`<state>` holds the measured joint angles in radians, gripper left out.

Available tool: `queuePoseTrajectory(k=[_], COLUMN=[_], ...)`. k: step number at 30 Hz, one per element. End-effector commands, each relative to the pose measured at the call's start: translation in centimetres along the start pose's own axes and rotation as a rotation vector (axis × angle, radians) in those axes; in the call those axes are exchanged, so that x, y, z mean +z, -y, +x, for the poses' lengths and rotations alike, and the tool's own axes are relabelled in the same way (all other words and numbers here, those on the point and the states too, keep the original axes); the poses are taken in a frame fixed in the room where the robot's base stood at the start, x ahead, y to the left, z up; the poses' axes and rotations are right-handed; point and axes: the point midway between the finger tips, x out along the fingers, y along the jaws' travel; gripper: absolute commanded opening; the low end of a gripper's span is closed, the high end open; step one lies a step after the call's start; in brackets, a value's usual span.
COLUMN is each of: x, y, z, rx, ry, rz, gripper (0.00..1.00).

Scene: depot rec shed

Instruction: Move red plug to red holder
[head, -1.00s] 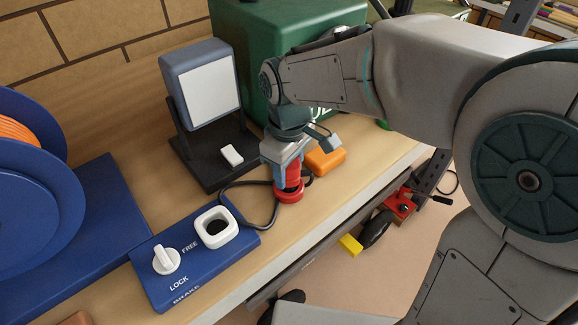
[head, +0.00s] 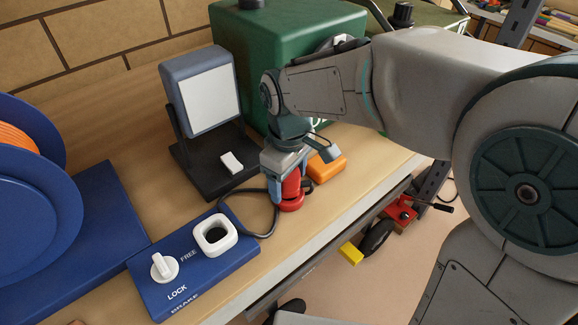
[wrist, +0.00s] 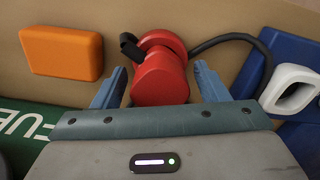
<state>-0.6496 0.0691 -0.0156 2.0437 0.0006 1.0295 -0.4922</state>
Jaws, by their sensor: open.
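The red plug (head: 291,188) stands on the wooden bench with a flared red base and a black cable. In the wrist view the plug (wrist: 160,80) lies between the two fingers, with a gap on each side. My gripper (head: 287,178) points down over it, open, with one finger on each side; it also shows in the wrist view (wrist: 161,72). The plug's top is hidden by the gripper in the head view. I cannot make out a separate red holder.
A blue box (head: 160,303) with a white knob and a white square socket (head: 214,235) is to the left. An orange block (head: 327,168) lies close to my gripper's right. A lamp (head: 200,90) and a green case (head: 270,40) stand behind. The bench's front edge is near.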

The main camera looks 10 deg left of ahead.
Motion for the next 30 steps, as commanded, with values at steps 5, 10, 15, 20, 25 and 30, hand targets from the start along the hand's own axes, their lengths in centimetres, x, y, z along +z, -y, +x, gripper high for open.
queuePoseTrajectory(k=[5,10,15,20,25,30], x=[-0.1,-0.1,-0.1,0.0,0.0,1.0], y=[0.0,-0.1,0.0,-0.1,0.0,-0.5], z=[-2.3,-6.2,-10.0,-12.4,-13.6,-13.4], rx=[0.003,0.004,0.003,0.002,0.001,0.006], ry=[-0.005,-0.006,-0.005,-0.003,-0.002,-0.008], rz=[0.000,0.001,0.000,0.001,0.001,0.042], gripper=[0.67,0.67,0.67,0.67,0.67,0.67])
